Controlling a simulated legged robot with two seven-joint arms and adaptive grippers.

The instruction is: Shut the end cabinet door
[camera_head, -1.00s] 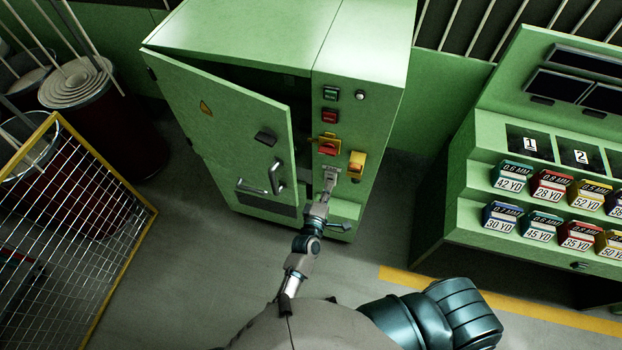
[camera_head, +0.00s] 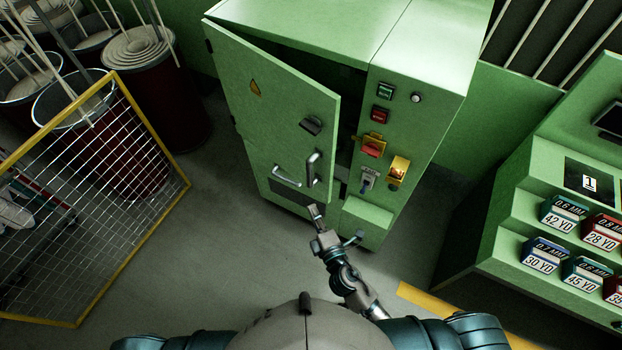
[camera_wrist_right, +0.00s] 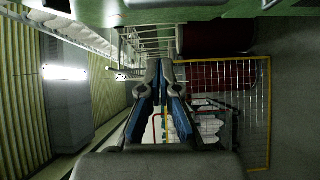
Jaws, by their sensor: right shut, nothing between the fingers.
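The green cabinet (camera_head: 425,60) stands in the upper middle of the head view. Its door (camera_head: 265,110), hinged on the left, stands ajar, with a dark gap along its right edge. The door carries a dark latch (camera_head: 311,125), an upright handle (camera_head: 312,170) and a bar handle (camera_head: 286,178). My left gripper is out of view.
A yellow-framed mesh barrier (camera_head: 186,180) stands at the left, with dark red drums (camera_head: 165,110) behind it. A green console (camera_head: 490,245) with labelled boxes stands at the right. Grey floor (camera_head: 225,260) is clear in front of the cabinet.

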